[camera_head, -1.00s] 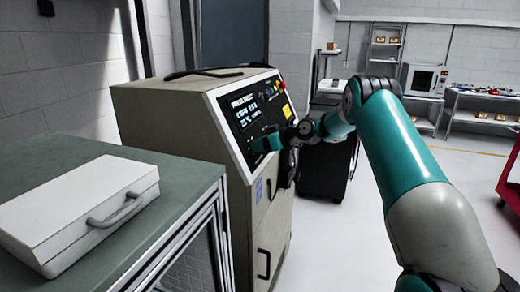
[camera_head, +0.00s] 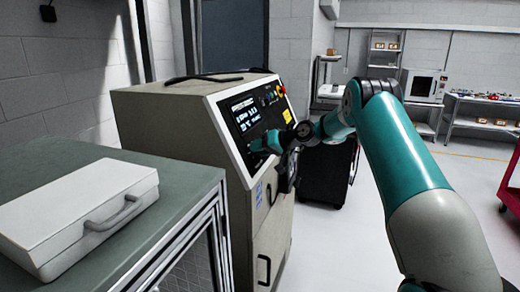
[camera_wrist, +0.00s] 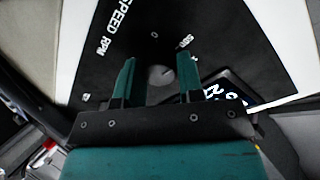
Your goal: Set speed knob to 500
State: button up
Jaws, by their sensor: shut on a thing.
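The speed knob (camera_wrist: 160,76) is a dark round knob on the black panel, beside the printed words "SPEED RPM" in the wrist view. My gripper (camera_wrist: 157,62) has one teal finger on each side of it and is shut on it. In the head view my gripper (camera_head: 258,145) is at the control panel, below the lit display (camera_head: 246,112), and covers the knob there. The display's writing is too small to read surely. In the wrist view only part of the display (camera_wrist: 232,90) shows, at the right behind a finger.
The beige machine (camera_head: 172,125) carries the sloped panel, with coloured buttons and a yellow label (camera_head: 287,116) at its right. A white case (camera_head: 75,210) lies on the grey-green bench (camera_head: 168,170) at the left. A dark cabinet (camera_head: 325,172) stands behind my arm.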

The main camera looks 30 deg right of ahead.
jog(key=shift+d, duration=0.1)
dwell(0.3)
jog(key=o, duration=0.9)
jog(key=b+v, duration=0.5)
jog(key=v, duration=1.2)
jog(key=shift+s+d+r+b, duration=0.1)
jog(key=shift+d+r+b, duration=0.1)
jog(key=shift+b, duration=0.2)
jog(key=s+a+n+g, duration=0.2)
jog(key=s+a+g, duration=0.1)
jog(key=a, duration=1)
jog(key=s+a+n+g, duration=0.2)
jog(key=s+a+g, duration=0.1)
jog(key=a, duration=1)
jog(key=s+a+f+n+g, duration=0.2)
jog(key=s+a, duration=0.7)
jog(key=s, duration=0.1)
jog(key=s+a+f+g+h, duration=0.1)
jog(key=s, duration=0.4)
jog(key=s+f+n+g+h, duration=0.1)
jog(key=s+f, duration=0.1)
jog(key=s, duration=0.4)
jog(key=s+a+f+n+g, duration=0.1)
jog(key=s, duration=0.5)
jog(key=shift+s+a+f+h, duration=0.15)
jog(key=shift+a+f+h, duration=0.1)
jog(key=shift+a+h, duration=0.15)
